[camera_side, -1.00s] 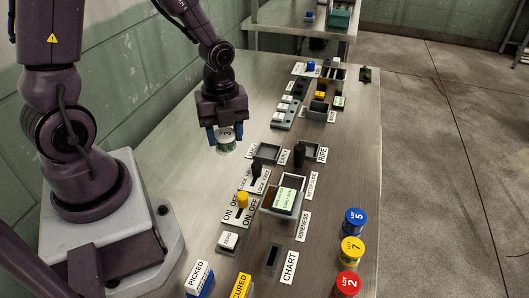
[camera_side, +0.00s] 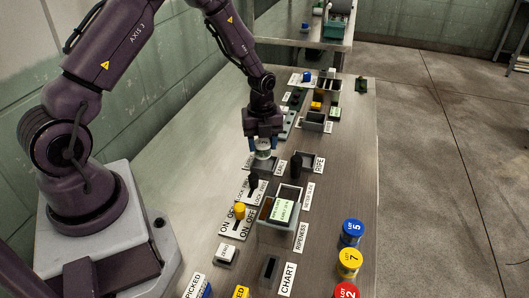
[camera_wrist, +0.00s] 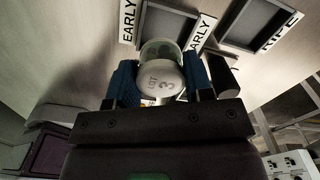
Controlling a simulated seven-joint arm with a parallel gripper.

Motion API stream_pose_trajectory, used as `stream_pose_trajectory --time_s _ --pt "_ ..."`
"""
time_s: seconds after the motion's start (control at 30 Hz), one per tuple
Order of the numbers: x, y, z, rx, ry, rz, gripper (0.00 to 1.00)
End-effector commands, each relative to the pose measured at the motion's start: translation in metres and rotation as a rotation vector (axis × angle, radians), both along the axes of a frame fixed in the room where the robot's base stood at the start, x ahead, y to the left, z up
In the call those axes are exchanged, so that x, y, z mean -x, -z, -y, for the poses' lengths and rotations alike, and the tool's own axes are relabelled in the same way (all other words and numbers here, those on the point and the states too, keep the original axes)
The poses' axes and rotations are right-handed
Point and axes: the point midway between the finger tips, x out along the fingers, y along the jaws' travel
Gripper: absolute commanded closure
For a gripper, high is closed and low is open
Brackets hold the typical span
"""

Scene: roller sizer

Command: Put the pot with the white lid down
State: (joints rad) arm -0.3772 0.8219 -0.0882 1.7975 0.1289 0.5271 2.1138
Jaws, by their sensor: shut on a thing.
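The pot with the white lid (camera_side: 263,144) is held in my gripper (camera_side: 263,146), which is shut on it. In the wrist view the pot (camera_wrist: 161,79) sits between the two blue fingers of my gripper (camera_wrist: 158,82), its lid reading "LOT 3". In the side view the pot is at the dark tray marked EARLY (camera_side: 267,163); I cannot tell whether it touches the tray. In the wrist view the EARLY tray (camera_wrist: 144,20) is partly hidden behind the pot.
The RIPE tray (camera_side: 309,163) is to the right, with a black upright knob (camera_side: 296,166) between the trays.

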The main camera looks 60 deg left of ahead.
Motion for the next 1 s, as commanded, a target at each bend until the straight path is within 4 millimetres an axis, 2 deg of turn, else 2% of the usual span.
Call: stream_pose_trajectory --time_s 0.17,0.37,0.77,0.8,0.9,1.0 --pt "-0.009 0.013 -0.003 0.0 0.0 -0.001 0.76" --pt "-0.008 0.039 -0.003 0.0 0.0 -0.002 0.76" --pt "-0.008 0.044 -0.003 0.0 -0.001 0.0 0.76" --pt "-0.008 0.044 -0.003 -0.001 -0.001 0.0 0.48" --pt "-0.008 0.044 -0.003 -0.001 -0.001 0.0 0.27" --pt "-0.008 0.044 -0.003 -0.001 -0.001 0.0 0.27"
